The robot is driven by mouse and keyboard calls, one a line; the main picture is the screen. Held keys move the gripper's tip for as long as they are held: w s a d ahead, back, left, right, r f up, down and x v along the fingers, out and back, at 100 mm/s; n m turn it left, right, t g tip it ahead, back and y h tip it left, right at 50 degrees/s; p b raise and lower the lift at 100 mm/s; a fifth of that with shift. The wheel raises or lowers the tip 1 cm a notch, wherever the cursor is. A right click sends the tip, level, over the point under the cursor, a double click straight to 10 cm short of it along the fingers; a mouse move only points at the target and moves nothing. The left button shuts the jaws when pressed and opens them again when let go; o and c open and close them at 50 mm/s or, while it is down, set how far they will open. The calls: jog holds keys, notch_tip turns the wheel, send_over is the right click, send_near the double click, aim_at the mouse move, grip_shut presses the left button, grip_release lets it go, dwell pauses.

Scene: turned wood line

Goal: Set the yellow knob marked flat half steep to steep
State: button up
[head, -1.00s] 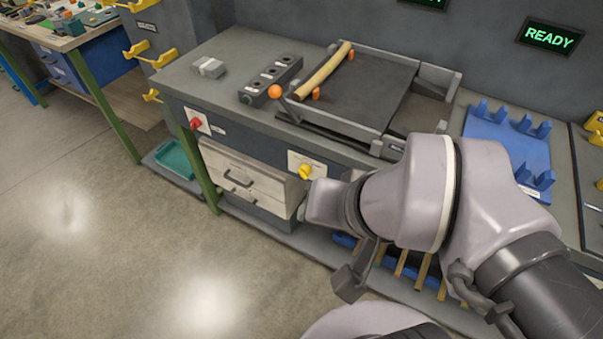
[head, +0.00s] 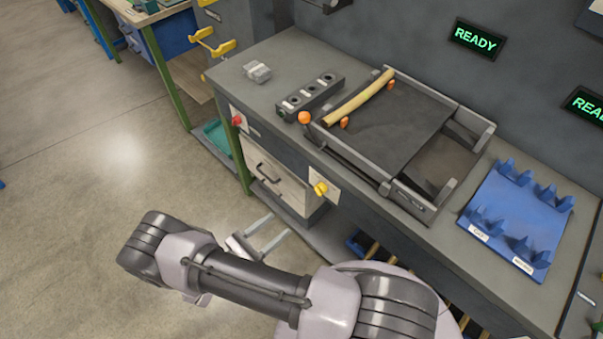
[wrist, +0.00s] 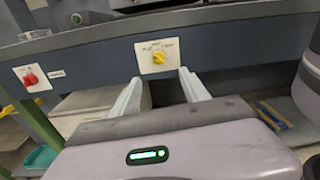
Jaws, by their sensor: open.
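The yellow knob (head: 320,188) sits on a pale plate on the front face of the workbench. In the wrist view the yellow knob (wrist: 158,58) is above and between my fingers, its plate carrying small lettering that I cannot read clearly. My gripper (head: 280,226) is open and empty, in front of the bench and left of and below the knob in the head view. In the wrist view my gripper (wrist: 160,84) has its two pale fingers spread, pointing toward the bench front, apart from the knob.
A red knob (head: 237,120) is on the same bench front to the left, also in the wrist view (wrist: 30,79). A drawer unit (head: 275,180) is below. A tilting tray with a wooden rod (head: 360,97) and a blue rack (head: 520,215) stand on top. Floor at left is clear.

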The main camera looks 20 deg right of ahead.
aim_at(317, 192)
jog(key=shift+n+t, duration=0.3)
jog(key=x, duration=0.5)
jog(key=b+x, duration=0.1)
jog(key=x, duration=0.5)
jog(key=f+b+x, duration=0.1)
jog(key=x, duration=0.5)
jog(key=shift+d, duration=0.2)
grip_shut()
